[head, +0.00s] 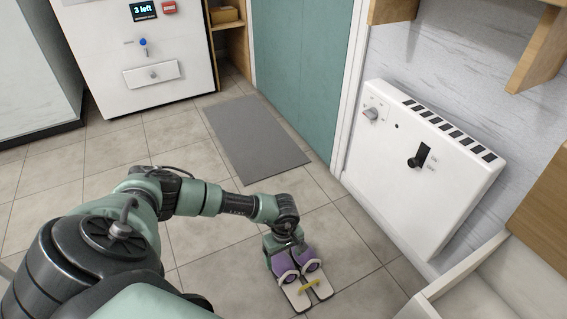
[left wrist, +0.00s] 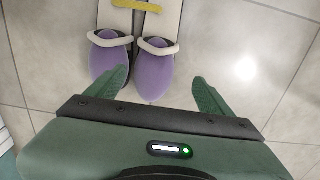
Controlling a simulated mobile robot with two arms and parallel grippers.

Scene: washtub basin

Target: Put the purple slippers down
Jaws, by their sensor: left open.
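The pair of purple slippers (head: 284,265) is below my left gripper (head: 280,243) in the head view, with pale soles and a yellow strip across them. In the left wrist view the purple toes of the slippers (left wrist: 155,75) point toward my gripper, side by side, with white bands behind them. The slippers appear to lie flat on the tiled floor (head: 215,245). My right gripper is not in view.
A grey mat (head: 255,138) lies on the floor beyond, in front of a teal door (head: 300,70). A white panel unit (head: 420,170) stands at the right, above a pale basin edge (head: 450,285). A white cabinet (head: 150,75) is at the back left. Bare floor surrounds the slippers.

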